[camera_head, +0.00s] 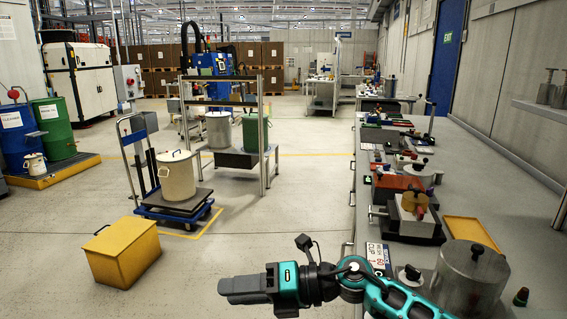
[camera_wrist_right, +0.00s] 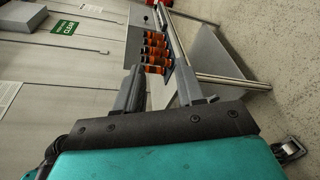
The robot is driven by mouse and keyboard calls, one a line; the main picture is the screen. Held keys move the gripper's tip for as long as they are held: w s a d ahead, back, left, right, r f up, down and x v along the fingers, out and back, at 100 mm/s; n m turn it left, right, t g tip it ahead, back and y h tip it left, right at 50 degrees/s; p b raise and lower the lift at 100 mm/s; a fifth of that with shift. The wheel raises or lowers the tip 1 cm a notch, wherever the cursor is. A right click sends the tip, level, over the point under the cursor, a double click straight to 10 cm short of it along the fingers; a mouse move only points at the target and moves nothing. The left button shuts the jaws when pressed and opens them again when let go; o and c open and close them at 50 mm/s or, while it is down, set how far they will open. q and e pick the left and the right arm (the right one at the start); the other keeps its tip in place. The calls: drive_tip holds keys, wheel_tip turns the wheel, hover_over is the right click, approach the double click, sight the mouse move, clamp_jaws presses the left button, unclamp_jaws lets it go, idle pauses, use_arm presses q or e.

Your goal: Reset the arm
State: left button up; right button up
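My right arm, teal and black, enters the camera_head view at the bottom right and reaches left across the floor in front of the long bench (camera_head: 412,222). Its right gripper (camera_head: 228,290) points left, in free air, with grey fingers seen from the side. In the right wrist view the two fingers of the gripper (camera_wrist_right: 163,75) stand apart with nothing between them that they hold. My left arm and gripper are not in view.
A yellow bin (camera_head: 121,252) stands on the floor at left. A cream drum (camera_head: 176,178) sits on a blue trolley. A metal canister (camera_head: 469,281) stands on the bench near my arm. Several orange-black items (camera_wrist_right: 155,50) lie beyond the fingers. Open floor surrounds the gripper.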

drive_tip(key=w+d+r+m+t+h, duration=0.1)
drive_tip(key=d+r+m+t, duration=0.2)
drive_tip(key=m+t, duration=0.5)
drive_tip(key=w+d+r+m+t, duration=0.1)
drive_tip(key=d+r+m+t, duration=0.2)
drive_tip(key=m+t, duration=0.45)
drive_tip(key=s+d+f+m+h, duration=0.3)
drive_tip(key=d+f+m+h, duration=0.85)
drive_tip(key=m, duration=0.55)
drive_tip(key=s+d+f+m+g+h, duration=0.1)
drive_tip(key=s+d+f+m+g, duration=0.2)
drive_tip(key=s, duration=0.5)
drive_tip(key=s+d+f+m+g+h, duration=0.1)
drive_tip(key=s+d+f+g, duration=0.3)
drive_tip(key=s, duration=0.3)
drive_tip(key=s+d+f+m+g+h, duration=0.1)
drive_tip(key=s+d+f+m+g, duration=0.15)
drive_tip(key=s+g, duration=0.45)
drive_tip(key=w+a+f+n+t+y, duration=0.1)
drive_tip(key=w+a+f+t, duration=0.1)
drive_tip(key=w+f+t, duration=0.4)
wheel_tip(320, 180, down, 3)
drive_tip(key=shift+f+t, duration=0.15)
drive_tip(key=shift+t, duration=1.1)
